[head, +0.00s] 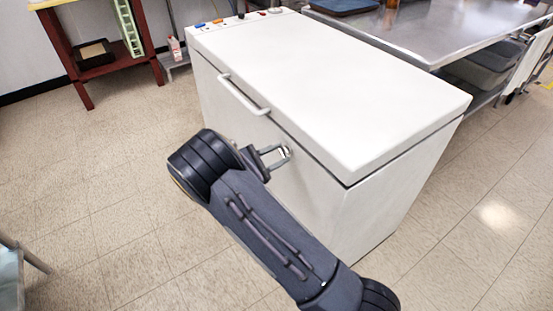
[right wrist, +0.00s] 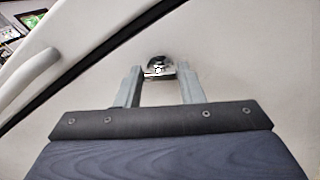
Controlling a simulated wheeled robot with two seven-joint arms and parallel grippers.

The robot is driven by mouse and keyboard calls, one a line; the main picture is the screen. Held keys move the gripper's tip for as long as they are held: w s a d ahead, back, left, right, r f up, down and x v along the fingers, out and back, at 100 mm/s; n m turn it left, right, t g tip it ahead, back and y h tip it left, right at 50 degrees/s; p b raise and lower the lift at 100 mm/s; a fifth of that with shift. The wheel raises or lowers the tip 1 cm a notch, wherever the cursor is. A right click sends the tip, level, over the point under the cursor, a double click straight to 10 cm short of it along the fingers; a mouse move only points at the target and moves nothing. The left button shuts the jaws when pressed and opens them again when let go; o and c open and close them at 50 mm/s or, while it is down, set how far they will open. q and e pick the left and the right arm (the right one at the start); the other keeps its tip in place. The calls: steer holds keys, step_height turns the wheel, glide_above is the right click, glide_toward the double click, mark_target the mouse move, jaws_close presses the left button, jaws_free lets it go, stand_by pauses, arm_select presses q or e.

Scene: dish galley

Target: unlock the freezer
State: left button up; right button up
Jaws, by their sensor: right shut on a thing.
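The freezer (head: 290,80) is a white chest with its lid down and a white bar handle (head: 243,97) on its front. The handle also shows at the upper left of the right wrist view (right wrist: 30,78). A small, shiny metal lock (right wrist: 159,66) sits on the front face below the lid seam. My right gripper (head: 279,154) is at the freezer's front, shut on the lock, with its fingertips (right wrist: 160,74) on either side of it. The fingers partly hide the lock in the head view. My left gripper is not in view.
A steel table (head: 425,35) stands behind the freezer at the right, with grey bins below. A red-brown wooden stand (head: 58,40) is at the upper left. Small coloured items lie on the freezer's back left edge. The tiled floor (head: 110,190) at the left is mostly clear.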

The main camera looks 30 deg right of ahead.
steer(key=m+b, duration=0.1)
steer(key=m, duration=0.1)
steer(key=m+b, duration=0.1)
steer(key=m, duration=0.1)
steer(key=m+b, duration=0.2)
steer(key=shift+s+f, duration=0.1)
steer(key=shift+f, duration=0.15)
steer(key=shift+m+b, duration=2.2)
steer(key=shift+m, duration=1)
steer(key=o, duration=1)
steer(key=shift+r, duration=0.1)
steer(key=shift+a, duration=0.1)
steer(key=a, duration=0.5)
steer(key=a+p, duration=0.1)
steer(key=a, duration=0.1)
steer(key=shift+s+a, duration=0.3)
steer(key=shift+a, duration=0.05)
